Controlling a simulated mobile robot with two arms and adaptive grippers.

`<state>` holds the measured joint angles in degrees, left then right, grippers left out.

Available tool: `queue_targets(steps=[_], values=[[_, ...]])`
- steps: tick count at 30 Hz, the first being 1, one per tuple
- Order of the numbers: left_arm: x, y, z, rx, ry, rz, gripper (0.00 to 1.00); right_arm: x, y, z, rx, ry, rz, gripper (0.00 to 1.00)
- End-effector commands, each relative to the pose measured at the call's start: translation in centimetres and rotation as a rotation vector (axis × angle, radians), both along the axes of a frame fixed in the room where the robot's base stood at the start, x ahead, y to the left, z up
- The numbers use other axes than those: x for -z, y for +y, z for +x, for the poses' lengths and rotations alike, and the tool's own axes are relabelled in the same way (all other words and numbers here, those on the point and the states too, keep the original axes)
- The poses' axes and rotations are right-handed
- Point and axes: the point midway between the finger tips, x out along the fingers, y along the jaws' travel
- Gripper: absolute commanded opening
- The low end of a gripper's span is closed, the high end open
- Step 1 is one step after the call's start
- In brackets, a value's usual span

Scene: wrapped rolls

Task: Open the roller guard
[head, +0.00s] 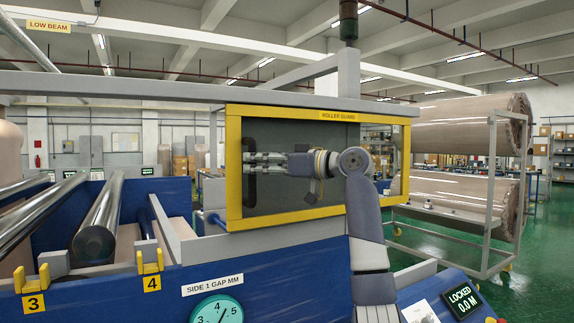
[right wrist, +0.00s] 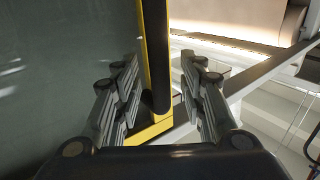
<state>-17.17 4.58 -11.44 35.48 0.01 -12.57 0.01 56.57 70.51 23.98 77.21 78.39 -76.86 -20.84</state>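The roller guard (head: 320,215) is a yellow-framed, dark see-through panel on the machine's side, and it looks shut in the head view. Its black upright bar handle (head: 249,193) is near the panel's left edge. In the right wrist view the handle (right wrist: 155,50) stands between my fingers, beside the yellow frame (right wrist: 150,132). My right gripper (head: 254,164) is open, its fingers (right wrist: 160,85) spread to either side of the handle with visible gaps. It partly hides the handle in the head view. My left gripper is in neither view.
Steel rollers (head: 105,215) and yellow brackets marked 3 (head: 31,281) and 4 (head: 150,262) are at left. A round gauge (head: 217,311) is below the guard. A display (head: 463,301) reads LOCKED 0.0 M. A rack with wrapped rolls (head: 465,138) stands at right.

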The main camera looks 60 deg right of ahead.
Motion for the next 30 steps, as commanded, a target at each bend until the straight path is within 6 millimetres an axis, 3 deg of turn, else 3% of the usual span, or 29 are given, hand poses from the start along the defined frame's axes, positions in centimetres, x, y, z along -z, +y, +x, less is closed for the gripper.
queue_targets(steps=[15, 21, 30], values=[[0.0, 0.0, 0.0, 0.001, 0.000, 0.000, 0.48, 0.0, -0.4, -8.3, 0.002, 0.000, 0.000, 0.38], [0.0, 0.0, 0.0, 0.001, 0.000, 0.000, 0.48, 0.1, -0.4, -9.4, 0.001, 0.002, 0.001, 0.38], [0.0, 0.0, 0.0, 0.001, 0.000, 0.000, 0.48, 0.1, -0.4, -9.5, 0.001, 0.002, 0.000, 0.38]])
